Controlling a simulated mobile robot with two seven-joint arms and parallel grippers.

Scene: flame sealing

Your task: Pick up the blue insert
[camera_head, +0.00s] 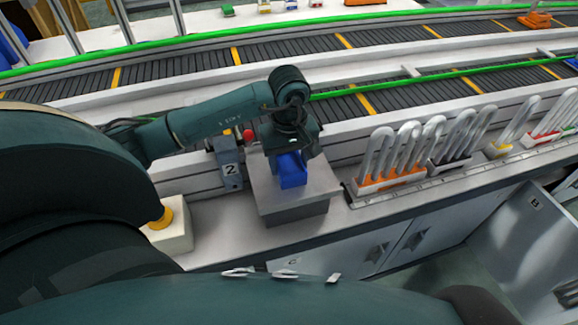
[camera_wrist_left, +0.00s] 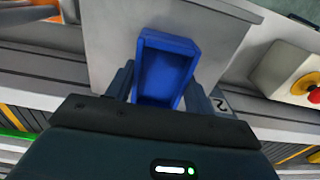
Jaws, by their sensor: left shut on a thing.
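The blue insert (camera_head: 291,171) is a small open-topped blue box at the metal block (camera_head: 318,188) on the counter. It also shows in the left wrist view (camera_wrist_left: 166,72), between the two fingers. My left gripper (camera_head: 288,158) reaches down from above and is shut on the insert, one finger on each side (camera_wrist_left: 163,88). I cannot tell whether the insert touches the block's top. My right gripper is not in view.
A rack of orange-based bent tubes (camera_head: 392,180) and further tube racks stand to the right on the counter. A box marked 2 (camera_head: 230,168) stands left of the block. A conveyor (camera_head: 300,50) with green rails runs behind. A button box (camera_head: 172,232) sits at the left.

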